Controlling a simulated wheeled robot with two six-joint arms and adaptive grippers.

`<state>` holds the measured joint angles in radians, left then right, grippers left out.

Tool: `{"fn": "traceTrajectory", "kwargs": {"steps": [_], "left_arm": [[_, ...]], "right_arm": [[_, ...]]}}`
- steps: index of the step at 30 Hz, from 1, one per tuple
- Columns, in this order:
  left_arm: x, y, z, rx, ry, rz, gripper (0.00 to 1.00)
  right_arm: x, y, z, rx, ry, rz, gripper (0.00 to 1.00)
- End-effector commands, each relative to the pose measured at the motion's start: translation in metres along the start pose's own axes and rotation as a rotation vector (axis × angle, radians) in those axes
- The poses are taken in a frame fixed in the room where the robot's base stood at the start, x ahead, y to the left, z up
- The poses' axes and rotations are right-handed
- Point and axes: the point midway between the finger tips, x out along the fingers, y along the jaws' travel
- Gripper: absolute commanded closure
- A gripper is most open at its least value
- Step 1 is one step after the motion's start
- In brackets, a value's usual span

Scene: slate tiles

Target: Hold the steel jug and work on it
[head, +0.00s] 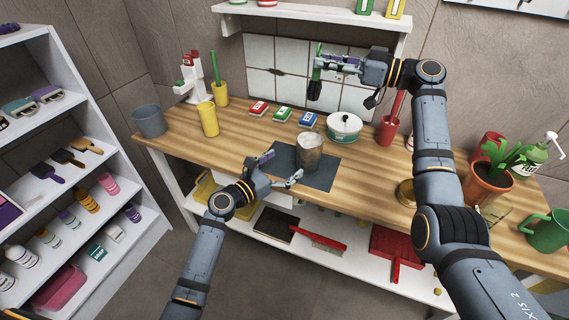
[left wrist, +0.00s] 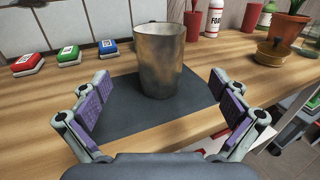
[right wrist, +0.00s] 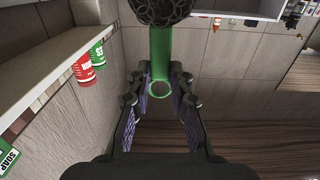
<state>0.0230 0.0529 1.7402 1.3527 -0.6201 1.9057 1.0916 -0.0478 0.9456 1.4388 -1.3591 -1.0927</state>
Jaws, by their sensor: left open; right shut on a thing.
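The steel jug (head: 310,150) stands upright on a dark mat (head: 320,178) on the wooden bench. Its wall has brownish stains, clear in the left wrist view (left wrist: 160,60). My left gripper (head: 281,168) is open and empty in front of the jug, with its fingers spread to either side and the jug just beyond them. My right gripper (head: 321,62) is shut on the green handle of a brush (right wrist: 160,50), high above the back of the bench. The brush's dark round head (head: 314,92) hangs down. The jug's inside is not clearly seen.
Red, green and blue boxes (head: 283,114) lie behind the mat. A white round tin (head: 344,124) and a red cup (head: 387,133) stand to the right. A yellow cup (head: 208,119) and grey bucket (head: 149,121) stand left. A plant pot (head: 488,185) is far right.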

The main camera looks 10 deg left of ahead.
Motion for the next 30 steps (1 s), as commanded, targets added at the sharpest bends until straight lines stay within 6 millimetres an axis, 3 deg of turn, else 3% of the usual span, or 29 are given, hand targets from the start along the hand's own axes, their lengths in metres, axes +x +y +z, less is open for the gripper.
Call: {"fn": "traceTrajectory", "kwargs": {"steps": [7, 15, 21, 30], "left_arm": [[0.017, 0.001, 0.001, -0.002, -0.002, 0.001, 0.01], [0.076, 0.001, 0.001, -0.001, -0.002, 0.001, 0.01], [0.108, 0.001, 0.000, 0.001, 0.000, 0.001, 0.01], [0.120, 0.001, -0.001, 0.002, 0.002, 0.001, 0.01]], "right_arm": [[0.000, 0.000, 0.000, 0.000, 0.000, 0.000, 1.00], [0.000, 0.000, 0.000, 0.000, 0.000, 0.000, 1.00], [0.000, 0.000, 0.000, 0.000, 0.000, 0.000, 1.00], [0.000, 0.000, 0.000, 0.000, 0.000, 0.000, 1.00]]}}
